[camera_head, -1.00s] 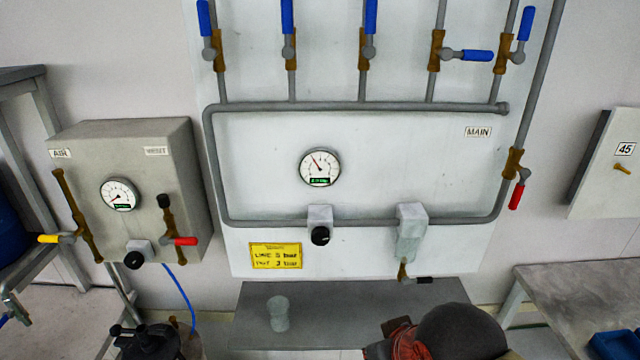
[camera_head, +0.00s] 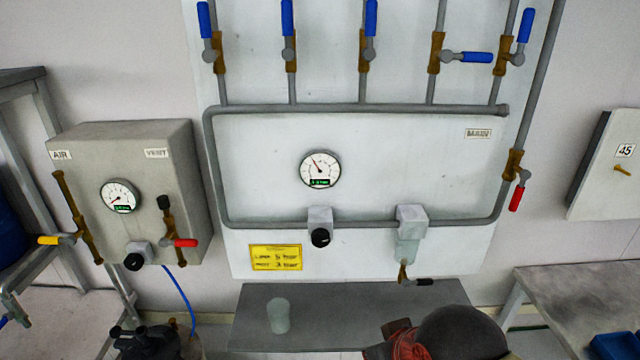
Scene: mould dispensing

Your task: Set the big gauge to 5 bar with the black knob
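A smaller gauge (camera_head: 120,196) and another black knob (camera_head: 134,261) are on the grey box at left. Dark and red parts of my arm show at the bottom, right of centre. My gripper's fingers cannot be made out.
A yellow note (camera_head: 276,257) is left of the knob. A grey filter block (camera_head: 411,220) with a clear bowl is to its right. A grey shelf (camera_head: 370,310) below holds a translucent cup (camera_head: 279,316). Blue-handled valves line the top; a red-handled valve (camera_head: 516,198) is at right.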

